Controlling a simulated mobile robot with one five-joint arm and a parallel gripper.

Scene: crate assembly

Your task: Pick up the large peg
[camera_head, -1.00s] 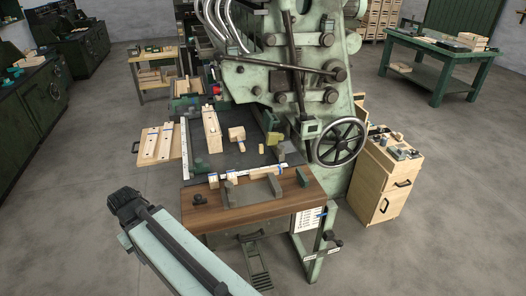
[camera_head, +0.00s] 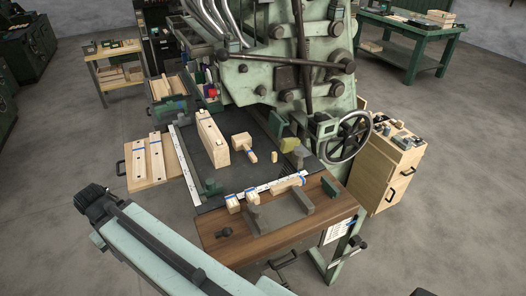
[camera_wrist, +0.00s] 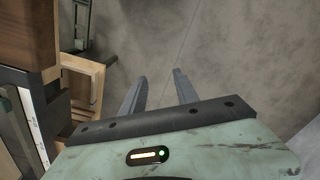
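Several light wooden pieces lie on the machine's dark bed and its wooden front bench. Along the front edge are a short piece with a blue band (camera_head: 233,204), another short piece (camera_head: 253,197) and a longer piece (camera_head: 287,184). A mallet-shaped piece (camera_head: 243,146) and a small upright peg (camera_head: 274,157) stand farther back. I cannot tell for certain which is the large peg. My gripper (camera_wrist: 158,85) is open and empty in the wrist view, its two grey fingers apart above bare floor. It is away from these pieces.
A long wooden block (camera_head: 213,140) stands on the bed. A board with slats (camera_head: 152,160) is at the left. A handwheel (camera_head: 345,137) juts out at right.

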